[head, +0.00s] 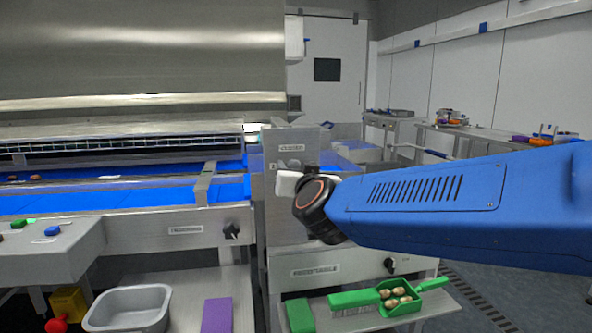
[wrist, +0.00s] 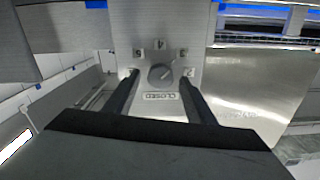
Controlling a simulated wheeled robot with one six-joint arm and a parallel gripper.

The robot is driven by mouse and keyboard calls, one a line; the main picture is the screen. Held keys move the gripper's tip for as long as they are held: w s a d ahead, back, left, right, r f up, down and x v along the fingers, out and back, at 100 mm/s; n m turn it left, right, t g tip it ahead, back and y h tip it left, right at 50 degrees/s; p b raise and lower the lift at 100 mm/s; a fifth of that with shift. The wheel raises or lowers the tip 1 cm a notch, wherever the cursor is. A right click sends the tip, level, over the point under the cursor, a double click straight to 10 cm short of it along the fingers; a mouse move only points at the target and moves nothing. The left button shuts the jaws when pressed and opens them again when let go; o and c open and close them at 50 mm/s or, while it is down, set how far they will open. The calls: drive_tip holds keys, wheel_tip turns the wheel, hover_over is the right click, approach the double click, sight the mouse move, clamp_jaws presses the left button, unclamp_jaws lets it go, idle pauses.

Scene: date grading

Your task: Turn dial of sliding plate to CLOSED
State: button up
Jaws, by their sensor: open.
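The dial (wrist: 161,73) is a round grey knob on a grey metal panel (wrist: 180,25), which appears upside down in the wrist view. Number labels ring it, with a CLOSED label (wrist: 161,96) on the near side in that view. The knob's pointer seems to face up and right there, away from CLOSED, toward between 4 and 3. My gripper (wrist: 159,79) is open, with one dark finger on each side of the dial; I cannot tell whether they touch it. In the head view my arm's end partly covers the panel (head: 291,134).
A conveyor with a blue belt (head: 105,199) runs to the left. Other black knobs sit below, on the front (head: 231,231) and over the lower shelf (head: 390,265). A grey tub (head: 128,309) stands lower left.

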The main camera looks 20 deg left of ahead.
drive_tip(key=shift+c, duration=0.6)
drive_tip(key=c, duration=0.9)
